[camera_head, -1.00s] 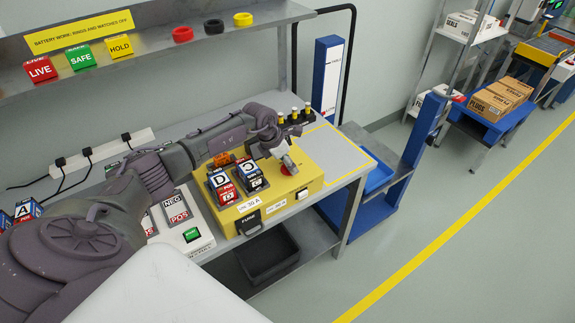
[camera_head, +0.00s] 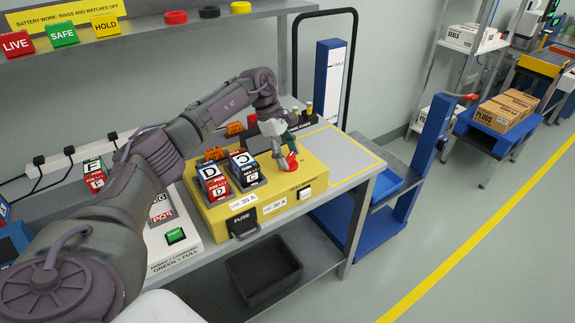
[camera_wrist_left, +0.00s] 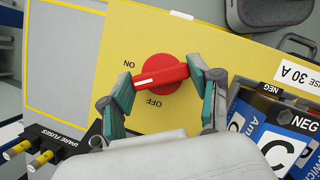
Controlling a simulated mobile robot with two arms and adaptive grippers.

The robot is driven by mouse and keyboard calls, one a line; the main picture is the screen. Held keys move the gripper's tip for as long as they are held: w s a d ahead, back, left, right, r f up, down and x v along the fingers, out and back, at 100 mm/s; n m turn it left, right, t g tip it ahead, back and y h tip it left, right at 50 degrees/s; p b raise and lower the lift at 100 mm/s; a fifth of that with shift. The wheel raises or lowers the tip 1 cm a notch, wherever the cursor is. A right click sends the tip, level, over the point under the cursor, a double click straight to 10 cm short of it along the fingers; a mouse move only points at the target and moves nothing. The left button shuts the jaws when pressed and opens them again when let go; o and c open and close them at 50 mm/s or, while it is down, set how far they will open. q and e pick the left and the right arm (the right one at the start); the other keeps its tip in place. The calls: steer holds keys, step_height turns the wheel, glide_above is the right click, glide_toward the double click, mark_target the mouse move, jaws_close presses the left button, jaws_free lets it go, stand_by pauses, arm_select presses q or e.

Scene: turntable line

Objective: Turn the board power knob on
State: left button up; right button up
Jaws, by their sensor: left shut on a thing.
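The red power knob (camera_wrist_left: 165,76) sits on the top of the yellow board (camera_wrist_left: 110,62). The bar's left end points left, between the two words. My left gripper (camera_wrist_left: 163,88) has its teal-padded fingers on both sides of the knob, shut on it. In the head view the left gripper (camera_head: 285,150) reaches down onto the red knob (camera_head: 292,162) at the board's right part. My right gripper is not in view.
Battery blocks marked D (camera_head: 213,183) and C (camera_head: 245,169) stand on the board, left of the knob. A fuse holder (camera_head: 242,222) is on its front. Spare fuses (camera_wrist_left: 30,148) lie behind. The bench right of the board is clear.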

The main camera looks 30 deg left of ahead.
mark_target(288, 156)
arm_select(q)
steer(key=m+g+b, duration=0.1)
steer(key=m+b, duration=0.1)
steer(key=m, duration=0.1)
steer(key=shift+w+m, duration=0.15)
steer(key=shift+m, duration=0.15)
steer(key=shift+m+g+y+b, duration=0.3)
steer(key=shift+m+g+b, duration=0.45)
steer(key=shift+m, duration=0.65)
steer(key=o, duration=1.1)
steer(key=shift+o, duration=0.2)
steer(key=shift+r, duration=0.2)
step_height(288, 156, up, 10)
steer(key=shift+f, duration=0.15)
